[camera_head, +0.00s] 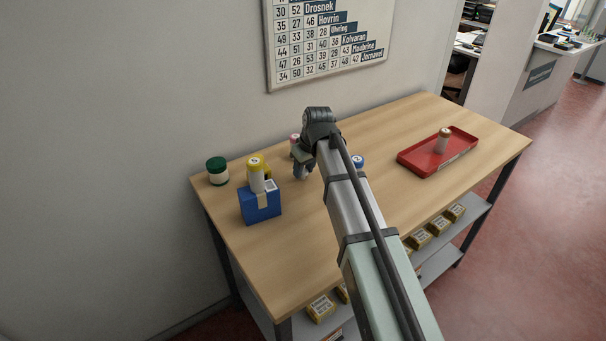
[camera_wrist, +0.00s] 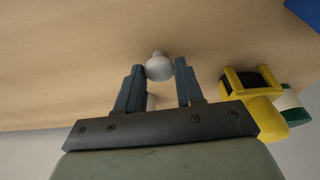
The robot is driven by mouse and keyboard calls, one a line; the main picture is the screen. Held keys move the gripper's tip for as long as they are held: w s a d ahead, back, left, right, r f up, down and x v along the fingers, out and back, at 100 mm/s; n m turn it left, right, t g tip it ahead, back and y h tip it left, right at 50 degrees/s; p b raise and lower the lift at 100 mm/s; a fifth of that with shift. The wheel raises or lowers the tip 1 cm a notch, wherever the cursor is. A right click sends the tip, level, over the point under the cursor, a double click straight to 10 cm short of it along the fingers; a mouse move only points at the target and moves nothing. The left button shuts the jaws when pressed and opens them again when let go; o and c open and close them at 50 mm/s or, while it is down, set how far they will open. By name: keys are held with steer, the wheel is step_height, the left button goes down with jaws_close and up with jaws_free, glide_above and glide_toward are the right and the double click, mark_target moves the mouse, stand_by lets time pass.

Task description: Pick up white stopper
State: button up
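The white stopper (camera_wrist: 158,69) stands on the wooden counter and has a small knob. In the wrist view it shows between the tips of my gripper's fingers (camera_wrist: 158,65), with a narrow gap on each side. The fingers are apart and hold nothing. In the head view my gripper (camera_head: 303,172) is low over the back left part of the counter (camera_head: 300,240), and I cannot make out the stopper there. A second pale thing (camera_wrist: 151,101) shows partly between the fingers, closer to the gripper's base.
A blue box (camera_head: 260,204), a yellow-topped thing (camera_head: 256,164) and a green-lidded jar (camera_head: 217,170) stand left of my gripper. A pink-topped thing (camera_head: 295,138) is behind it, a blue one (camera_head: 357,161) to the right. A red tray (camera_head: 416,164) holds a brownish cylinder (camera_head: 443,139).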

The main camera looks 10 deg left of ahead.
steer(key=c, duration=0.6)
steer(key=shift+o, duration=0.2)
steer(key=shift+r, duration=0.1)
